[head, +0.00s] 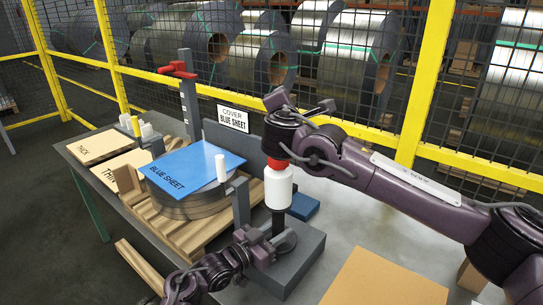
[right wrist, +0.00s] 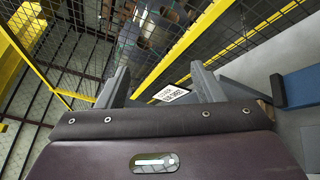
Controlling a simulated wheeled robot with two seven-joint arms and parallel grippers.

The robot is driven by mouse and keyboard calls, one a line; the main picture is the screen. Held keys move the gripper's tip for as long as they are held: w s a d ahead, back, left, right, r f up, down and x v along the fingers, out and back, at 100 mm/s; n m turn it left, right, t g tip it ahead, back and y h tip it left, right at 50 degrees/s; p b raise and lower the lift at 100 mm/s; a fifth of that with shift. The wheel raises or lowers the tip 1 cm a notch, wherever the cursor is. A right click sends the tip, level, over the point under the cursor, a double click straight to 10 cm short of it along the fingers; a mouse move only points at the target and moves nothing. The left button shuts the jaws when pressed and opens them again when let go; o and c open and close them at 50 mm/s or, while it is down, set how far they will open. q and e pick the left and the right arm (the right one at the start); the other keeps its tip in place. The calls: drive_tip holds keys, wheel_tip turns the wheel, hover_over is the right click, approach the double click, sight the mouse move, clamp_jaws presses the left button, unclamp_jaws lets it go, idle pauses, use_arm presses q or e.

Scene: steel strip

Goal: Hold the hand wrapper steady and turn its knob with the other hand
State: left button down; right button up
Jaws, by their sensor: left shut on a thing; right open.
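The hand wrapper (head: 278,188) stands upright over a grey block on the table, with a white roll, a red part on top and a dark handle (head: 278,222) below. My left gripper (head: 264,246) comes in low from the left and is shut at the dark lower handle; its fingertips are partly hidden. My right arm comes from the right and covers the top of the wrapper, so the knob is hard to make out. My right gripper (right wrist: 160,76) is open, with nothing between its fingers in the right wrist view.
A blue sheet (head: 193,165) lies on a steel strip coil (head: 190,205) on a wooden pallet, left of the wrapper. A red-handled tool (head: 178,70) stands behind it on a post. A sign (head: 232,117) and yellow fence (head: 410,85) are behind. A brown board (head: 385,280) lies at front right.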

drive_tip(key=m+y, duration=0.1)
drive_tip(key=y, duration=0.1)
drive_tip(key=m+g+y, duration=0.8)
drive_tip(key=g+y, duration=0.3)
drive_tip(key=y, duration=0.5)
approach(271, 158)
drive_tip(key=x, duration=0.3)
drive_tip(key=w+x, duration=0.1)
drive_tip(key=x, duration=0.3)
drive_tip(key=f+x, duration=0.1)
drive_tip(key=x, duration=0.3)
drive_tip(key=shift+w+d+f, duration=0.1)
drive_tip(key=shift+w+d, duration=0.25)
drive_tip(key=shift+w, duration=0.05)
drive_tip(key=c, duration=1)
drive_tip(key=shift+o, duration=0.2)
